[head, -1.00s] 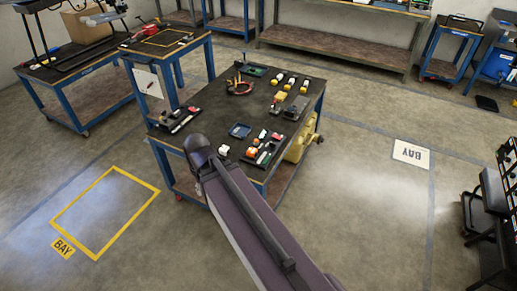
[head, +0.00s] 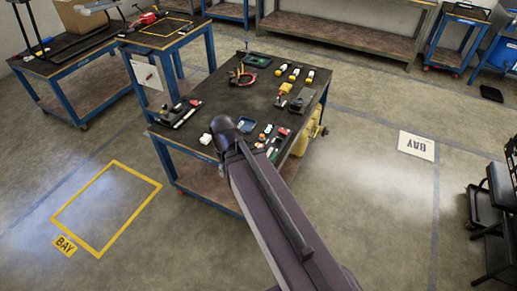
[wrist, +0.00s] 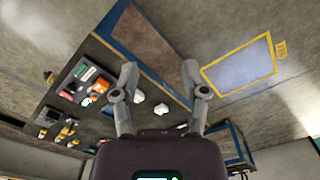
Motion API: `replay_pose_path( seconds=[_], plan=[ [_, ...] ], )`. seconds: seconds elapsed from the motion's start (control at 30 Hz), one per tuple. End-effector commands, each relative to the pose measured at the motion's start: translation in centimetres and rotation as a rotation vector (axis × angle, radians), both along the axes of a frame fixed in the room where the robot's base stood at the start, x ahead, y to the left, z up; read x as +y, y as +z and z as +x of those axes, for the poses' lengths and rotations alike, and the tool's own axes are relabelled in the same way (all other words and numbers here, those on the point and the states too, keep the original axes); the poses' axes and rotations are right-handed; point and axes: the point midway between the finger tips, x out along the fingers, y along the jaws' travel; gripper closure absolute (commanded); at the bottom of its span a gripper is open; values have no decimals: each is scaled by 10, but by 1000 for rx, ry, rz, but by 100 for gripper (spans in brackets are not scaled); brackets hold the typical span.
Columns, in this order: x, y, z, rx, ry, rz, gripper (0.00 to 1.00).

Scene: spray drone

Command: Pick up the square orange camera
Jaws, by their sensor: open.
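The orange camera appears to be the small orange block (wrist: 100,87) in the wrist view, among small parts left of my fingers. In the head view a small orange item (head: 262,137) lies near the front of the dark worktable (head: 215,92), right of my arm's end; its square shape is too small to confirm. My gripper (wrist: 160,68) is open, with nothing seen between its fingertips. It is over the front part of the table, apart from the orange block. My arm hides the gripper in the head view.
Two white pieces (wrist: 138,97) (wrist: 161,109) lie between the finger outlines in the wrist view. A blue tray (head: 246,124), red-handled pliers (head: 243,77) and several yellow-white bottles (head: 294,74) share the table. Floor is open around the yellow bay outline (head: 105,208).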

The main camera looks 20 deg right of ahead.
Motion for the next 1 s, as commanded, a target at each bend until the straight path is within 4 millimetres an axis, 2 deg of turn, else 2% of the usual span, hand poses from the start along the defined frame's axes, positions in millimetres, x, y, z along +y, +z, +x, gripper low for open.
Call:
replay_pose_path(
  seconds=[0.03, 0.1, 0.13, 0.27, 0.47, 0.77, 1.0],
  plan=[
    [0, 0, 0, 0, 0, 0, 28],
    [0, -1, 1, 0, -5, 2, 7],
    [-1, -2, 1, -1, -9, 4, 0],
    [-3, -10, 6, -5, -52, 26, 0],
    [-15, -35, 22, -16, -224, 109, 0],
    [-47, -85, 62, -17, -651, 332, 0],
    [-85, -118, 94, 15, -1013, 536, 0]
  ],
)
